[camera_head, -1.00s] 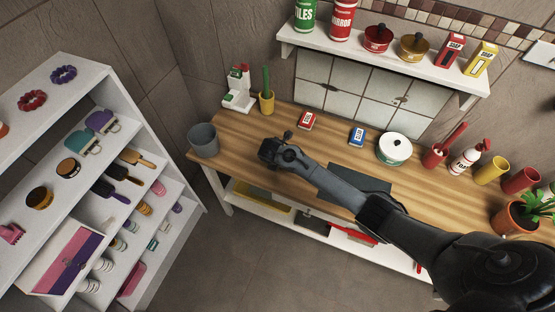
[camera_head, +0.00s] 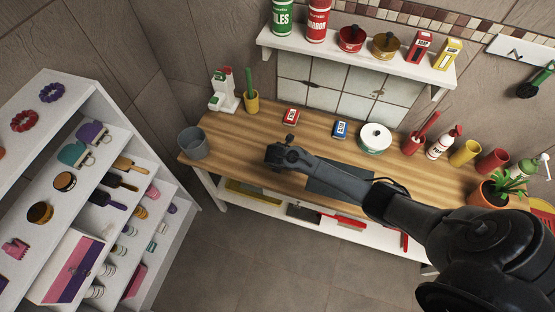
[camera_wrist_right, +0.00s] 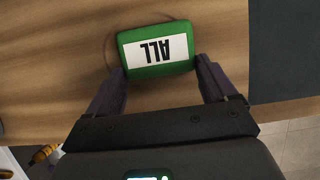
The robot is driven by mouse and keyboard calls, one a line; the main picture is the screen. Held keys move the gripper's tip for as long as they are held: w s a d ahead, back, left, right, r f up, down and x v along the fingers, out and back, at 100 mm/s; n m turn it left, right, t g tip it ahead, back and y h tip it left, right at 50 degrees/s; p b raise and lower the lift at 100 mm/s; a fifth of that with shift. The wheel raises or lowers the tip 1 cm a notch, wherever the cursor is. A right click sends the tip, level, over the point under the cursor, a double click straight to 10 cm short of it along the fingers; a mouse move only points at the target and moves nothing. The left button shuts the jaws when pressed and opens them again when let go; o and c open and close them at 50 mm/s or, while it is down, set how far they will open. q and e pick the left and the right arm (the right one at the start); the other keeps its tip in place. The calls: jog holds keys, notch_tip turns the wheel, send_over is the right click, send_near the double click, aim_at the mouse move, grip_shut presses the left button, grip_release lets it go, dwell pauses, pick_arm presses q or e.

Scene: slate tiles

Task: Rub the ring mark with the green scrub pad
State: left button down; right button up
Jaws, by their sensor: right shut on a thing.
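In the head view my right gripper (camera_head: 276,154) is over the bench's left part and hides pad and mark. My left gripper is not in view.
A grey bin (camera_head: 193,143) stands at the bench's left end. A red box (camera_head: 291,116), a blue box (camera_head: 341,129) and a white-lidded tin (camera_head: 375,138) stand behind the arm. A dark mat (camera_head: 335,178) lies right of the gripper. A shelf (camera_head: 350,62) overhangs the back.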

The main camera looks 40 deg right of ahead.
jog(key=shift+s+d+p, duration=0.35)
jog(key=shift+s+p, duration=0.25)
jog(key=shift+s, duration=0.05)
jog(key=shift+s+d+f+p, duration=0.1)
jog(key=shift+s+d+p, duration=0.25)
jog(key=shift+s, duration=0.15)
jog(key=shift+s+d+f+p, duration=0.1)
jog(key=shift+s+d+p, duration=0.1)
jog(key=shift+s+p, duration=0.25)
jog(key=shift+s, duration=0.1)
jog(key=shift+a+f, duration=0.1)
jog(key=shift+w+a+b, duration=0.2)
jog(key=shift+w+b, duration=0.15)
jog(key=shift+w, duration=0.2)
jog(key=shift+c, duration=0.3)
jog(key=shift+w+a+r+b, duration=0.1)
jog(key=shift+w+a+b, duration=0.1)
jog(key=shift+w+a, duration=0.3)
jog(key=shift+w+a+r+b, duration=0.1)
jog(key=shift+w+a+b, duration=0.1)
jog(key=shift+w, duration=0.45)
